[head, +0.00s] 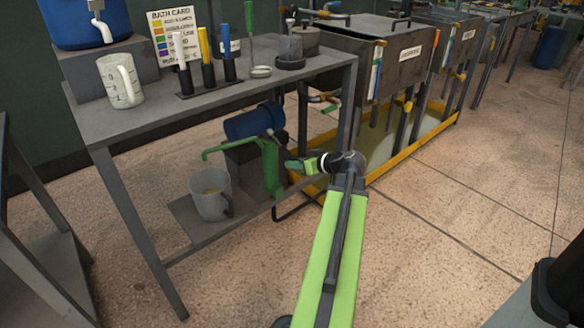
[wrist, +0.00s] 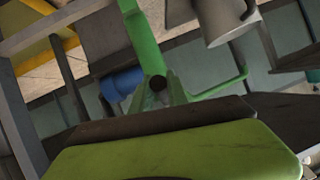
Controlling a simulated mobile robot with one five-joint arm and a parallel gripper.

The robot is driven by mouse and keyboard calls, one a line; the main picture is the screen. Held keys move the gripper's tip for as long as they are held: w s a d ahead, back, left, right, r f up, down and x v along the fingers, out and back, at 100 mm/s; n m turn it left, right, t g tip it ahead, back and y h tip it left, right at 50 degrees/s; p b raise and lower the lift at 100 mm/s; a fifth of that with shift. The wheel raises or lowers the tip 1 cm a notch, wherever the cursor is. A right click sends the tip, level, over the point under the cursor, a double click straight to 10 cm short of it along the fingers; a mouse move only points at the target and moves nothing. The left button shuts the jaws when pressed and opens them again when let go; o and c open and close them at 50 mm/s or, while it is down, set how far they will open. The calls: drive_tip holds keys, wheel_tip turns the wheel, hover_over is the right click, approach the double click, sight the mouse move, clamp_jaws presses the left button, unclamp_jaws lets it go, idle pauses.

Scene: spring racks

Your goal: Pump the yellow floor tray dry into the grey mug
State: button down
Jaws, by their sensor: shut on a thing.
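The green pump (head: 271,168) stands at the lower shelf of the bench, with its spout reaching left over the grey mug (head: 211,203). A pale brownish surface shows inside the mug. The yellow floor tray (head: 413,148) lies under the metal tanks, with a pale wet-looking surface inside. My gripper (head: 298,164) is at the right of the pump, shut on what looks like the pump handle. The pump (wrist: 142,38) and mug (wrist: 224,18) also show there, tilted.
A blue cylinder (head: 254,121) lies behind the pump. A black hose (head: 297,208) runs from the pump toward the tray.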

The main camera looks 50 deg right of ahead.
drive_tip(key=shift+w, duration=0.1)
drive_tip(key=c, duration=1.3)
unclamp_jaws()
